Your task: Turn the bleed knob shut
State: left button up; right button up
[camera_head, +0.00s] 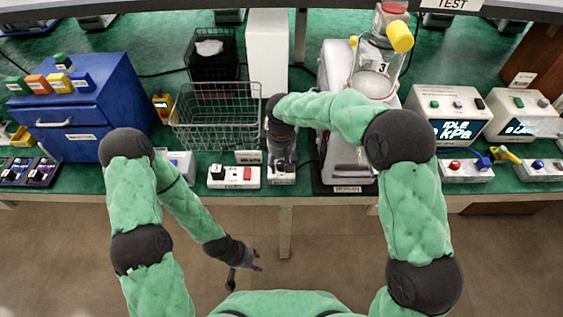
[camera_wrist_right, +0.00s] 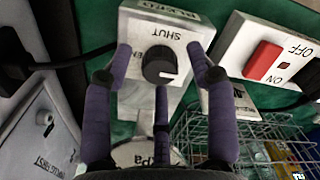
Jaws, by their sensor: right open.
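The bleed knob (camera_wrist_right: 160,66) is a round black knob with a white pointer mark, on a white box lettered SHUT. In the right wrist view its mark points right, away from the word SHUT above it. My right gripper (camera_wrist_right: 160,58) is open, with purple fingers on both sides of the knob and a third finger below it; I cannot tell whether any touch it. In the head view my right gripper (camera_head: 282,155) hangs over the small knob box (camera_head: 282,180) and hides the knob. My left gripper (camera_head: 247,262) is open and empty, low in front of the table.
A switch box with a red rocker (camera_head: 234,178) stands just left of the knob box. A wire basket (camera_head: 217,118) is behind it. The pump with its glass canister (camera_head: 375,75) stands close on the right. The blue cabinet (camera_head: 72,115) is far left.

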grip_shut()
